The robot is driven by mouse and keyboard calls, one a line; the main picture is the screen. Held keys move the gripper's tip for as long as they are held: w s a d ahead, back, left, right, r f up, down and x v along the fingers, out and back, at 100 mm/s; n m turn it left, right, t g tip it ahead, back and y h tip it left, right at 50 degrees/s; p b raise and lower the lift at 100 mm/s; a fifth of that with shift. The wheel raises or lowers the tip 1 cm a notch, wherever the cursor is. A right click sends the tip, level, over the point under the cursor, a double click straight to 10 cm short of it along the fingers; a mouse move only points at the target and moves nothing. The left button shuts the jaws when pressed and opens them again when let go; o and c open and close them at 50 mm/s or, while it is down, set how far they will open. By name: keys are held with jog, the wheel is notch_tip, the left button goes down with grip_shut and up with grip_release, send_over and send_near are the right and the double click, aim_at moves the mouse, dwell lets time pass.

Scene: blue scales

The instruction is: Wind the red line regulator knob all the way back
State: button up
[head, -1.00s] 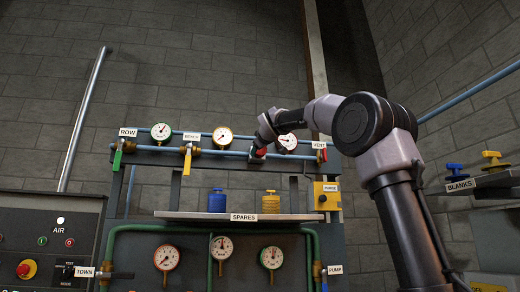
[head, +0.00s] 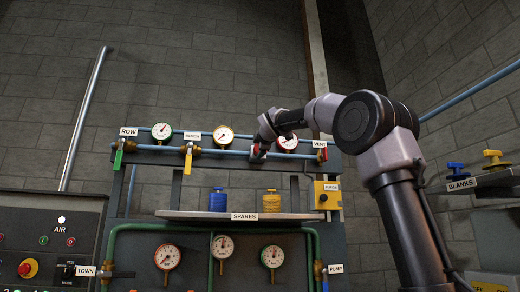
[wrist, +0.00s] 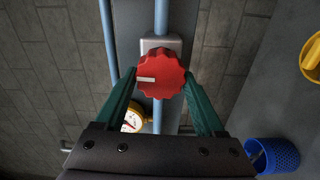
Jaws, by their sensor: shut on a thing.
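The red line regulator knob (wrist: 160,74) is a scalloped red disc with a white pointer mark, which points left in the wrist view. It sits on a pale block (wrist: 152,43) on the blue pipe. My gripper (wrist: 160,82) has its two green fingers on opposite sides of the knob, shut on its rim. In the head view my gripper (head: 259,152) is at the upper blue pipe, left of the VENT tag, and hides most of the knob. A red-rimmed gauge (head: 288,142) is partly hidden behind my arm.
A yellow-handled valve (head: 188,160) and a green-handled valve (head: 118,158) are on the same pipe to the left. A red-handled valve (head: 322,154) is close on the right. Below, a shelf (head: 180,214) holds a blue canister (head: 218,201) and a yellow canister (head: 271,202).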

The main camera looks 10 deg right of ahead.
jog(key=shift+f+n, duration=0.1)
jog(key=shift+n, duration=0.3)
jog(key=o, duration=1.3)
jog(key=shift+o, duration=0.2)
jog(key=s, duration=1.1)
jog(key=shift+w, duration=0.1)
jog(key=s+d+f+m+g, duration=0.2)
jog(key=s+f+m, duration=0.5)
jog(key=f, duration=0.8)
jog(key=s+d+f+m+g+y, duration=0.1)
jog(key=s+d+f+m+g, duration=0.1)
jog(key=s+f+m+g, duration=0.3)
jog(key=s+d+f+m+g+y, duration=0.1)
jog(key=s+d+f+m+g, duration=0.1)
jog(key=s+f+m, duration=0.8)
jog(key=s+f+g, duration=0.1)
jog(key=s+f, duration=0.2)
jog(key=f, duration=0.4)
jog(key=s+f, duration=0.3)
jog(key=f, duration=0.5)
jog(key=shift+d+g, duration=0.15)
jog(key=shift+g, duration=0.25)
